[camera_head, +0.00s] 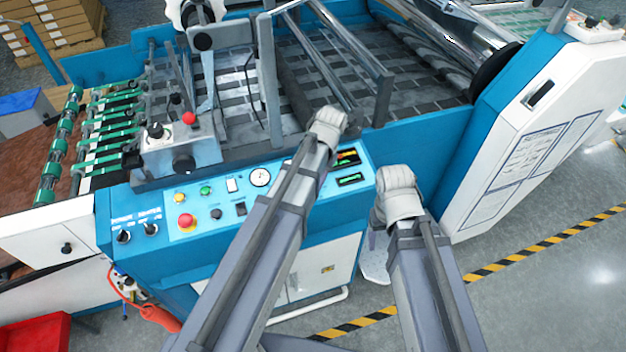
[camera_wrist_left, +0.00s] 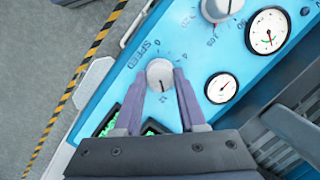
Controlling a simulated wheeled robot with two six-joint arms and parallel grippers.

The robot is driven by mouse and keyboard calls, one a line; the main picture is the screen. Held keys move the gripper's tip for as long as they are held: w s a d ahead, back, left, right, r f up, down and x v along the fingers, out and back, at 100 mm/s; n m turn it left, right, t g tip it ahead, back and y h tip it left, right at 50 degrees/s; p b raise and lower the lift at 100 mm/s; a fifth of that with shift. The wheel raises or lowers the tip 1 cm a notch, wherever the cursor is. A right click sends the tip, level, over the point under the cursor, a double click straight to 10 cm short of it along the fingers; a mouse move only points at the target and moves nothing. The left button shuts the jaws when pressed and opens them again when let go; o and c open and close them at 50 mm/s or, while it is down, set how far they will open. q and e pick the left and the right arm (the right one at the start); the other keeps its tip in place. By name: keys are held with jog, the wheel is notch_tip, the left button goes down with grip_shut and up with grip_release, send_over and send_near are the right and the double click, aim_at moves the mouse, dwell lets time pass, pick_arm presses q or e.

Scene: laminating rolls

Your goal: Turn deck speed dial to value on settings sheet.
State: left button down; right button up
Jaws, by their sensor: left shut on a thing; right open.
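The speed dial (camera_wrist_left: 159,72) is a small pale round knob on the blue control panel (camera_wrist_left: 190,50), beside the word SPEED in the left wrist view. Numbers including 0, 4 and 12 ring it, and its dark mark points towards the 12. My left gripper (camera_wrist_left: 160,86) is shut on the dial, one purple finger on each side. In the head view my left arm hides the dial. Two printed sheets, one here (camera_head: 533,158), hang on the white side panel; their text is too small to read. My right gripper (camera_head: 398,200) is open, off the panel's right end.
Another knob (camera_wrist_left: 217,8) and two round gauges (camera_wrist_left: 267,31) sit near the dial. A red button (camera_head: 186,221), switches and green displays (camera_head: 350,179) share the panel. The machine's roller deck (camera_head: 340,75) lies behind. Floor to the right is clear, with a striped line (camera_head: 540,247).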

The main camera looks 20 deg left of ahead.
pick_arm(q)
jog(key=shift+m, duration=0.9)
jog(key=shift+c, duration=2.4)
grip_release()
jog(key=shift+r, duration=0.1)
notch_tip(320, 180, up, 7)
jog(key=d+p, duration=0.1)
jog(key=p, duration=0.6)
jog(key=shift+d+r, duration=0.2)
jog(key=shift+d, duration=0.15)
